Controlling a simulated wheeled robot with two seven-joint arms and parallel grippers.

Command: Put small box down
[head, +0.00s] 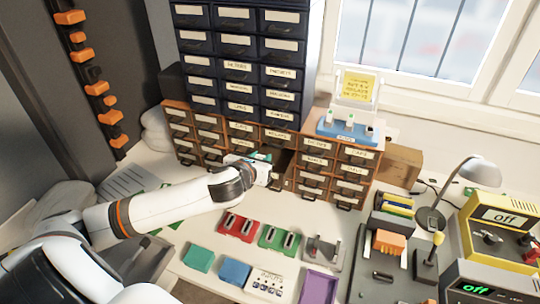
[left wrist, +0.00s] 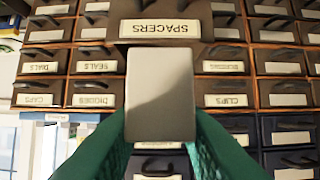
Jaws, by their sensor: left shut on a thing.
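My left gripper (head: 262,158) is at the front of the small-drawer cabinet, with its green fingers mostly hidden behind my wrist in the head view. In the left wrist view, which is upside down, the fingers are shut on the sides of a plain pale grey small box (left wrist: 160,92). A drawer labelled SPACERS (left wrist: 160,28) stands out from its row, its front larger and nearer than its neighbours. The box overlaps a dark opening by this drawer; whether it touches the drawer is unclear. My right gripper shows in neither view.
Brown drawer units (head: 320,172) stand along the wall below a dark blue drawer tower (head: 238,62). A blue tray (head: 345,130) sits on top. Red (head: 237,226) and green (head: 278,238) bins, a purple tray (head: 319,288) and a lamp (head: 482,172) occupy the bench.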

